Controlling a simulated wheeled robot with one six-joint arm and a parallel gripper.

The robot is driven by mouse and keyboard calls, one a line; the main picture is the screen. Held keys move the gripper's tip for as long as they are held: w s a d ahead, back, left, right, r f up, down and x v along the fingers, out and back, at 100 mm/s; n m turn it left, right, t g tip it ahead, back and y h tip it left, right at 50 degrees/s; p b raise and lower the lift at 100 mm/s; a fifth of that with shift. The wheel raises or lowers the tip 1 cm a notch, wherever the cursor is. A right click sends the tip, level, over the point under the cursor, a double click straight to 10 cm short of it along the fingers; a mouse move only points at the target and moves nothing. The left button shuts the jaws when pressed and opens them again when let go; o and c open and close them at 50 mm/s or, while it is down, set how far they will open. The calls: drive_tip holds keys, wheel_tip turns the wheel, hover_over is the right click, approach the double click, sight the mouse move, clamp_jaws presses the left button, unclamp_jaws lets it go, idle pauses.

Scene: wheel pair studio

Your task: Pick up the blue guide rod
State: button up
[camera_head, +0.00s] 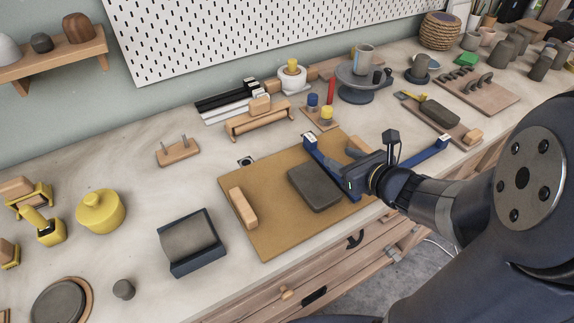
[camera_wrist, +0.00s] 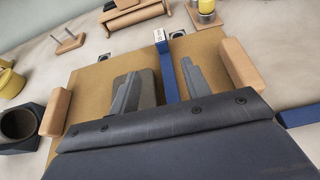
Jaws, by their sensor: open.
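A blue bar (camera_head: 322,155), seemingly the blue guide rod, lies across the tan board (camera_head: 268,226) and runs under my gripper (camera_head: 347,167). In the wrist view the blue bar (camera_wrist: 168,72) stretches away between my two open grey fingers (camera_wrist: 160,88), with a pale labelled end at the far edge of the board. A second blue length (camera_head: 430,149) shows right of my gripper and also at the wrist view's right edge (camera_wrist: 300,113). My gripper hides whether the two join. The fingers look apart from the bar; their height above it is unclear.
A dark grey slab (camera_head: 315,187) lies on the board, left of the bar. Wooden blocks stand at the board's left (camera_wrist: 55,112) and right (camera_wrist: 240,63). A dark box (camera_head: 190,243) and yellow pot (camera_head: 101,212) are farther left.

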sight(315, 143)
drive_tip(key=x, duration=0.4)
drive_tip(key=shift+d+f, duration=0.1)
drive_tip(key=shift+r+x, duration=0.2)
drive_tip(key=shift+x, duration=2.95)
drive_tip(key=shift+w, duration=0.1)
drive_tip(key=shift+c, duration=0.5)
clamp_jaws()
